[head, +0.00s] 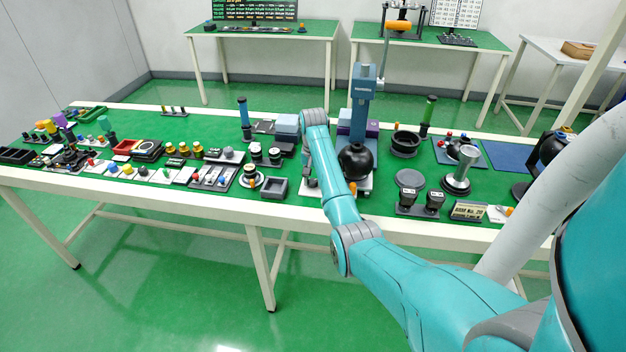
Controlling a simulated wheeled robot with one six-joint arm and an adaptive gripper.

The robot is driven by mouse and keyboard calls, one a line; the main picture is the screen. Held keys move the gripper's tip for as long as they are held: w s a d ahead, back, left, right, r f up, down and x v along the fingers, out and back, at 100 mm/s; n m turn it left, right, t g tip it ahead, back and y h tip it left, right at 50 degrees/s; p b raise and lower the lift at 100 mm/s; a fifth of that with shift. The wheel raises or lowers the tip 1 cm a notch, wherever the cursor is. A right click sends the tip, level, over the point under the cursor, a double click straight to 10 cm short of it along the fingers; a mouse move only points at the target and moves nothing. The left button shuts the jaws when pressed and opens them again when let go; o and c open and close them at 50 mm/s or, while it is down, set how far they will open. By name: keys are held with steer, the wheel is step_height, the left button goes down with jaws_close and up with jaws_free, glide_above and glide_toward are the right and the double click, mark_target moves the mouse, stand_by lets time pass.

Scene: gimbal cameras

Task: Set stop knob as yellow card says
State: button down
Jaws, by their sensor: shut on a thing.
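My gripper (309,182) hangs below the wrist, partly hidden behind my teal forearm, at the left side of the blue press's base. It is shut on a small part there; the part is too small and covered to identify, so I cannot tell whether it is the stop knob. The blue press (362,95) stands upright at mid table, with a lever on top and a black ball (355,160) in front. A pale yellow card (468,210) in a dark holder stands near the front edge at right. Its print is too small to read surely.
Close to my gripper are a grey square tray (274,188) and stacked blue-grey boxes (287,127). Two black knobbed pieces (420,200) and a black ring dish (405,143) lie right of the press. The table's left half is crowded with small fixtures.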

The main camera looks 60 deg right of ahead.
steer(key=n, duration=1)
steer(key=shift+n, duration=0.4)
stand_by(0.4)
steer(key=c, duration=0.8)
jaws_free()
steer(key=shift+o, duration=0.2)
